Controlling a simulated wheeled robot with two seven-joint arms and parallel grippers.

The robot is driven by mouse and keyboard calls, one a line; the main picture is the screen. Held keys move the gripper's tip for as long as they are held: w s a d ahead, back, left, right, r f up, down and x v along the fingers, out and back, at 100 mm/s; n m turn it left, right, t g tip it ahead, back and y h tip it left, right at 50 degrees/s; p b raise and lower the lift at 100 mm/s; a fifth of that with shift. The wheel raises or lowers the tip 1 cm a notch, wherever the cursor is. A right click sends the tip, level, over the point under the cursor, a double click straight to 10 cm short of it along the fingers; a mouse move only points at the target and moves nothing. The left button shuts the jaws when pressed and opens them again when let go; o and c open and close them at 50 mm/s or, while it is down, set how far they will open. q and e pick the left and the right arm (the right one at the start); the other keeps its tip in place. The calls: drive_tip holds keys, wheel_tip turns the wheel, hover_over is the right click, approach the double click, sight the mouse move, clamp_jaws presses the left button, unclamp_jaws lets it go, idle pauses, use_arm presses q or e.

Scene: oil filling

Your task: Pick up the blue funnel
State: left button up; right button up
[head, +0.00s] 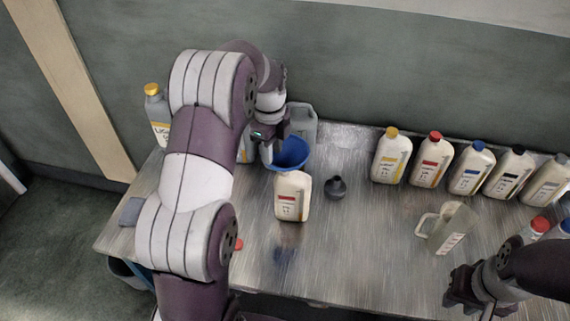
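The blue funnel (291,154) is at the back left of the metal table, with its wide mouth up.
A small dark funnel-like piece (336,187) stands right of the cream bottle. Several capped bottles (427,160) line the back right. A clear measuring jug (450,228) stands in front of them. A grey container (302,121) is behind the blue funnel. The front middle table (355,255) is clear.

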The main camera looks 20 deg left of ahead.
use_arm(q)
wheel_tip(320, 180, down, 4)
drive_tip(key=shift+a+r+p, duration=0.1)
drive_tip(key=shift+p, duration=1.15)
drive_tip(key=shift+s+a+f, duration=0.1)
drive_tip(key=shift+f, duration=0.3)
clamp_jaws()
